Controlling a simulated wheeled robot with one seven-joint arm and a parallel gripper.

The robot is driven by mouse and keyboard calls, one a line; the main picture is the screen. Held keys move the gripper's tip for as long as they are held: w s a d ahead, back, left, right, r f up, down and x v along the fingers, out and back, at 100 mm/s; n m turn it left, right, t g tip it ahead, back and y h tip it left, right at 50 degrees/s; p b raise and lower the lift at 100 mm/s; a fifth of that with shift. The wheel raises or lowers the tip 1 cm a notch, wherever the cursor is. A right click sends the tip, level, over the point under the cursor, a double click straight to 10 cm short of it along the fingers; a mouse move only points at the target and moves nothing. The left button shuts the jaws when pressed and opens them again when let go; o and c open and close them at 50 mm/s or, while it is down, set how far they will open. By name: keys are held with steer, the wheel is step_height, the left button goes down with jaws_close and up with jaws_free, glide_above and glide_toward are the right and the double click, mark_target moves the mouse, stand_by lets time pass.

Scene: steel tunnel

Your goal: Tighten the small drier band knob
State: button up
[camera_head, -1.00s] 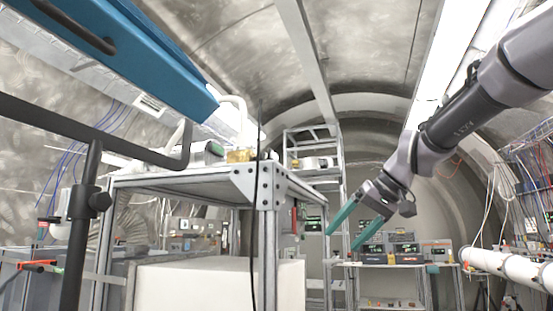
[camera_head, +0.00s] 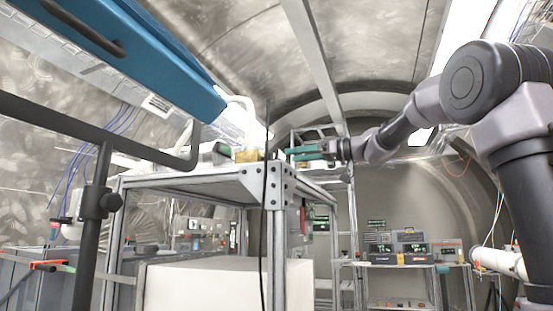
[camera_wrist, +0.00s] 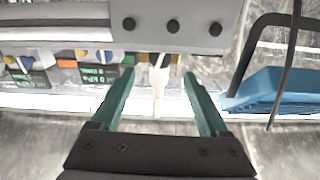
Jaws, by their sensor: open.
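My gripper (camera_head: 289,153) is at the far end of the metal frame's top in the head view, its green fingers pointing left. In the wrist view the gripper (camera_wrist: 159,74) is open, with two green fingers apart. A white tube-like part (camera_wrist: 159,82) shows between and beyond the fingers; I cannot tell if it belongs to the drier. A brass-coloured block (camera_head: 247,155) with a white curved pipe (camera_head: 240,104) stands on the frame's top, left of my gripper. I cannot make out the small drier band knob for certain in either view.
A metal frame table (camera_head: 200,184) with a bolted corner plate stands ahead. A grey plate with black round bolts (camera_wrist: 172,26) crosses the wrist view. A blue beam (camera_head: 130,65) and black rail (camera_head: 60,125) are at left. A bench with instruments (camera_head: 400,262) stands behind, right.

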mark_target(273, 158)
steer(key=x, duration=0.7)
steer(key=shift+f, duration=0.1)
